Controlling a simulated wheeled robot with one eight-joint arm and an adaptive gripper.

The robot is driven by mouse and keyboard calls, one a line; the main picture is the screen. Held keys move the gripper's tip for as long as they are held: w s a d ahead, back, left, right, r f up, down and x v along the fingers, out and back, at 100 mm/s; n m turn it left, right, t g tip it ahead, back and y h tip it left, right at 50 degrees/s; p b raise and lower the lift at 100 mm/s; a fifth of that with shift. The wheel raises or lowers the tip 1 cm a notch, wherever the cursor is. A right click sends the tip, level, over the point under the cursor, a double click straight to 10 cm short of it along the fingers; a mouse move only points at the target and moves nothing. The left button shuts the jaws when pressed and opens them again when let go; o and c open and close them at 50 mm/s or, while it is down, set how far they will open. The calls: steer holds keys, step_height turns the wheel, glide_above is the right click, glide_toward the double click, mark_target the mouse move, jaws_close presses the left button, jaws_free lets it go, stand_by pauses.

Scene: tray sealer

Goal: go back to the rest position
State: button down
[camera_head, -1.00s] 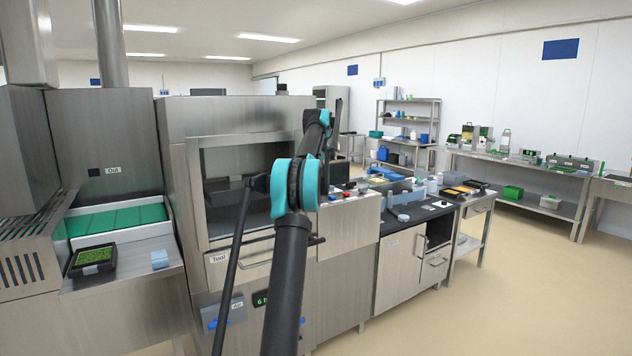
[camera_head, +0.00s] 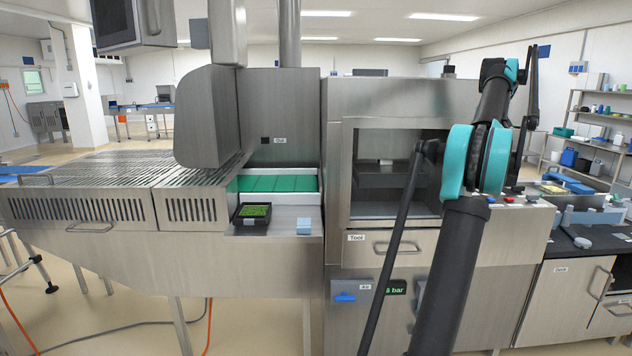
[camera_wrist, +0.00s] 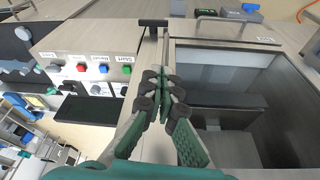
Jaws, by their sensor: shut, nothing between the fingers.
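My gripper (camera_wrist: 162,92) shows in the wrist view with its dark fingertips together and nothing between them. It hangs in front of the tray sealer, beside the line between the control panel and the chamber window. In the head view my arm stands at the right, in front of the sealer (camera_head: 390,98), and my gripper cannot be made out there. The sealer's open-looking chamber (camera_head: 385,165) is left of my arm. In the wrist view the chamber (camera_wrist: 225,75) lies right of my gripper and the control panel (camera_wrist: 70,52) lies left of it.
A black tray with green contents (camera_head: 252,220) and a small blue block (camera_head: 304,227) lie on the outfeed shelf. A green belt (camera_head: 275,184) runs behind them. A slatted metal conveyor (camera_head: 90,180) extends left. A dark-topped counter (camera_head: 590,238) stands at the right.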

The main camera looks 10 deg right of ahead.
steer(key=s+a+f+n, duration=0.1)
steer(key=a+f, duration=0.4)
steer(key=a, duration=0.5)
steer(key=a+f, duration=0.6)
steer(key=a, duration=0.4)
steer(key=s+a+f+n, duration=0.1)
steer(key=a+f, duration=0.4)
steer(key=a, duration=0.4)
steer(key=s+a+f+n, duration=0.1)
steer(key=s+a+f, duration=0.9)
steer(key=s+f, duration=0.2)
steer(key=s+a+f+t+y, duration=0.1)
steer(key=s+a+f, duration=1)
steer(key=s, duration=0.5)
steer(key=shift+a+f+n, duration=0.3)
steer(key=shift+f+n, duration=0.1)
